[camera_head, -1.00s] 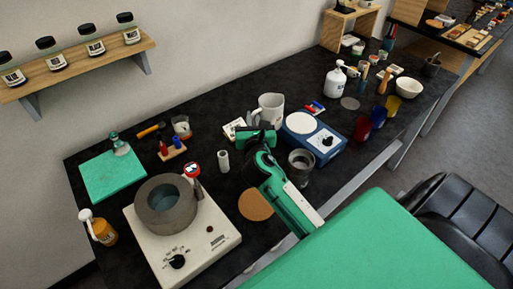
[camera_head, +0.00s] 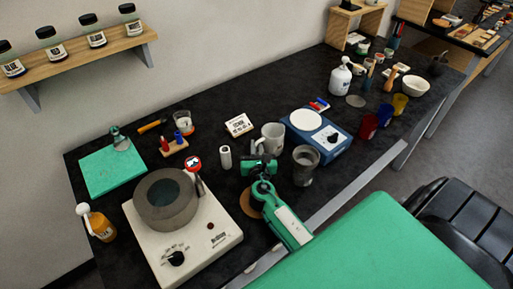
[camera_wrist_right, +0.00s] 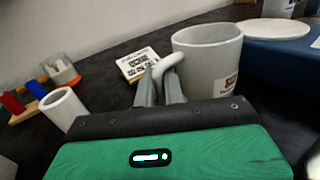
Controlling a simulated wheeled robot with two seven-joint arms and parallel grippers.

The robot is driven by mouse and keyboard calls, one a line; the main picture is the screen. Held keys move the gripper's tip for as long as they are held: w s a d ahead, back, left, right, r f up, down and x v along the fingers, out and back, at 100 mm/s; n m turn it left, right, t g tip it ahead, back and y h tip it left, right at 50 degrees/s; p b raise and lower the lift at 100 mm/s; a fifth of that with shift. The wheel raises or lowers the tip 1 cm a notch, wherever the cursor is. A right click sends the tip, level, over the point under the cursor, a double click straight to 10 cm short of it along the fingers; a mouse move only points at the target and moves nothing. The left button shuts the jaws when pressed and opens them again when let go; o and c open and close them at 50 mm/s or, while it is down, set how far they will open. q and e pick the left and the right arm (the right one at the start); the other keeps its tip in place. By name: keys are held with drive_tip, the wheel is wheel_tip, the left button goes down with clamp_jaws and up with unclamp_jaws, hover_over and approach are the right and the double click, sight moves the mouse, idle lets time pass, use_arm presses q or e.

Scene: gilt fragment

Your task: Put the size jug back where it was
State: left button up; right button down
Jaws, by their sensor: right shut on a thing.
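The size jug is a pale grey-white jug (camera_head: 272,136) with a label, near the middle of the bench in the head view. It also shows in the right wrist view (camera_wrist_right: 207,62), upright, with its handle toward me. My right gripper (camera_head: 260,162) is shut on the jug's handle; in the right wrist view its fingers (camera_wrist_right: 163,80) are closed around it. Whether the jug's base touches the bench is hidden. A round tan cork mat (camera_head: 250,203) lies on the bench, partly covered by my right arm. My left gripper is not in view.
A blue scale (camera_head: 318,137) stands right of the jug, a grey metal cup (camera_head: 306,166) close to the right gripper. A white card box (camera_head: 239,125) and a white cylinder (camera_head: 225,158) are to the left. A hotplate (camera_head: 205,235) carries a grey ring-shaped pot (camera_head: 150,210).

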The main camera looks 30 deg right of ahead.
drive_tip(key=shift+f, duration=0.1)
drive_tip(key=c, duration=1.5)
unclamp_jaws()
drive_tip(key=shift+s+a, duration=0.1)
drive_tip(key=shift+s, duration=0.05)
drive_tip(key=b+v, duration=0.2)
drive_tip(key=v, duration=0.8)
drive_tip(key=shift+s+a, duration=0.1)
drive_tip(key=shift+s, duration=0.05)
drive_tip(key=shift+s+a, duration=0.35)
drive_tip(key=shift+s, duration=0.25)
